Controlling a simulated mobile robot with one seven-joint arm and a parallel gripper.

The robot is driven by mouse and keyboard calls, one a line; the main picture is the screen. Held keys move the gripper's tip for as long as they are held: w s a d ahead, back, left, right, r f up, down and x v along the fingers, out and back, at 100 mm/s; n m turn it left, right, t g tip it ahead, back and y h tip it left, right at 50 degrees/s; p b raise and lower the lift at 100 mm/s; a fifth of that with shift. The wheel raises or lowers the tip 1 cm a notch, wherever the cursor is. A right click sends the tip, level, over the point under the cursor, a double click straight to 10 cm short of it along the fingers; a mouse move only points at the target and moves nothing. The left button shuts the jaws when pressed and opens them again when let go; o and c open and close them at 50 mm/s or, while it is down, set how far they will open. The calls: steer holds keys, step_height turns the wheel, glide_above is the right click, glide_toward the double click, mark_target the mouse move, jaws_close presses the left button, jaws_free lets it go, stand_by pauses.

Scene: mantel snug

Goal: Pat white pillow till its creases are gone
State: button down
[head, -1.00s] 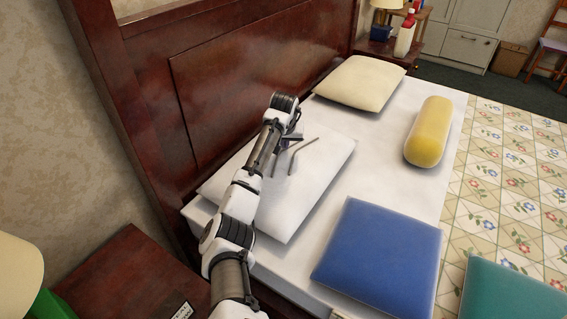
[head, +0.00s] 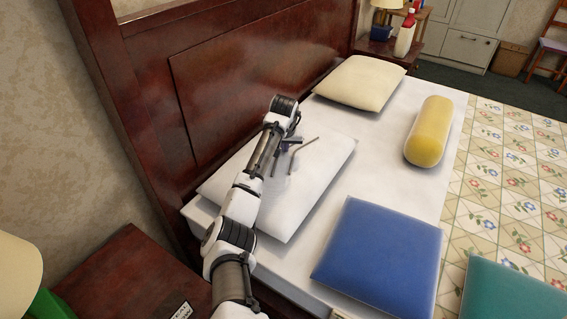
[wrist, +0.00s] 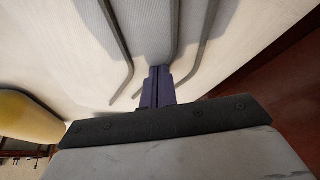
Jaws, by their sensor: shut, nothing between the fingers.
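The white pillow (head: 314,182) lies flat on the bed against the headboard side. Grey bent lines that look like its creases (head: 303,152) show on its top; several of these lines also show in the wrist view (wrist: 208,40). My gripper (head: 289,146) is over the middle of the pillow, pointing down at it. In the wrist view its purple fingers (wrist: 158,82) are shut together with nothing between them, at the near end of the middle line. Whether the fingertips touch the cloth I cannot tell. My arm hides part of the pillow's left side.
A cream pillow (head: 361,83) lies farther along the headboard (head: 260,80). A yellow bolster (head: 428,132), a blue cushion (head: 378,257) and a teal cushion (head: 512,292) lie to the right. A dark wooden nightstand (head: 130,275) stands at the near left. Bare white bedding lies between pillow and bolster.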

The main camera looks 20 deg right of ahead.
steer(key=shift+r, duration=0.1)
step_height(320, 180, up, 4)
steer(key=p, duration=0.4)
steer(key=shift+f, duration=0.25)
stand_by(0.9)
steer(key=shift+f+b, duration=0.7)
steer(key=shift+f, duration=1.15)
step_height(320, 180, up, 4)
steer(key=p, duration=0.4)
